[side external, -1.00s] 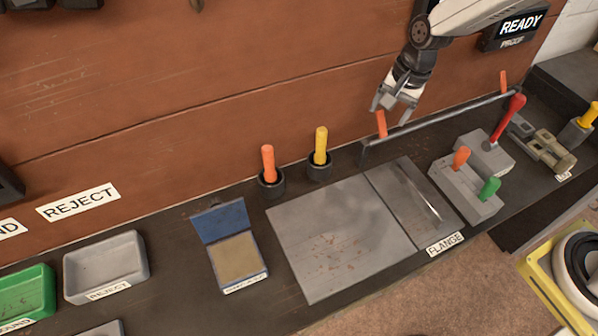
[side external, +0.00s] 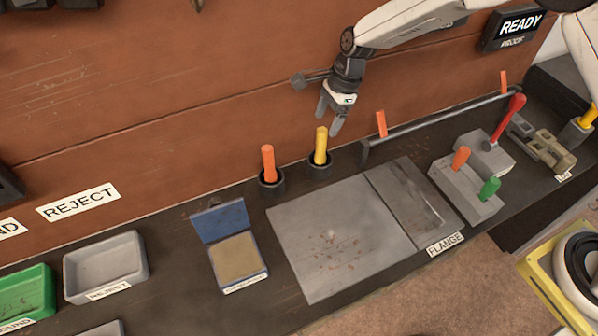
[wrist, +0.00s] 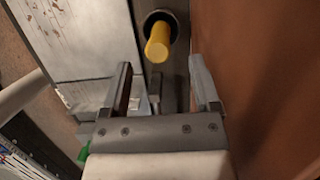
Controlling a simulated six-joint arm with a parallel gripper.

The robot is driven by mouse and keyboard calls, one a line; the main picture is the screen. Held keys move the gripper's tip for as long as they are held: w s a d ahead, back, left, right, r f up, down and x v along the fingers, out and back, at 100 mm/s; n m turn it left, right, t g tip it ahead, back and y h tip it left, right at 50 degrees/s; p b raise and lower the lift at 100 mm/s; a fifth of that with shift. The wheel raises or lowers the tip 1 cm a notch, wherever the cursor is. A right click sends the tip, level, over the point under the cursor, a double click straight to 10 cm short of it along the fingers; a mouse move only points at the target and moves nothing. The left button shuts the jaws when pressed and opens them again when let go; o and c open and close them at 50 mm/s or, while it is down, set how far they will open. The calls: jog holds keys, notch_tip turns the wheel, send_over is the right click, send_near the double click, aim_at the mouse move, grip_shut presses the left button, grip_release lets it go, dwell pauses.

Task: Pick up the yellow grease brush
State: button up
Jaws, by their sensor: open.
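The yellow grease brush (side external: 320,146) stands upright in a small dark round holder (side external: 319,169) at the back of the bench, near the brown wall. Only its yellow handle shows; its lower end is hidden in the holder. My gripper (side external: 331,122) is open and empty, just above the top of the yellow handle. In the wrist view the yellow handle (wrist: 157,45) lies ahead of the gap between the spread fingers of my gripper (wrist: 161,75). The fingers appear clear of it.
An orange-handled tool (side external: 268,160) stands in a like holder just left. A dark rail (side external: 440,122) with orange tabs begins just right. A grey plate (side external: 335,235) lies in front, and the brown wall (side external: 200,90) is close behind.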

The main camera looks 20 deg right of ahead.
aim_at(319, 141)
jog(key=shift+a+f, duration=0.2)
jog(key=shift+f, duration=0.5)
jog(key=shift+f, duration=0.1)
jog(key=shift+x, duration=2.5)
jog(key=shift+s, duration=0.1)
grip_shut()
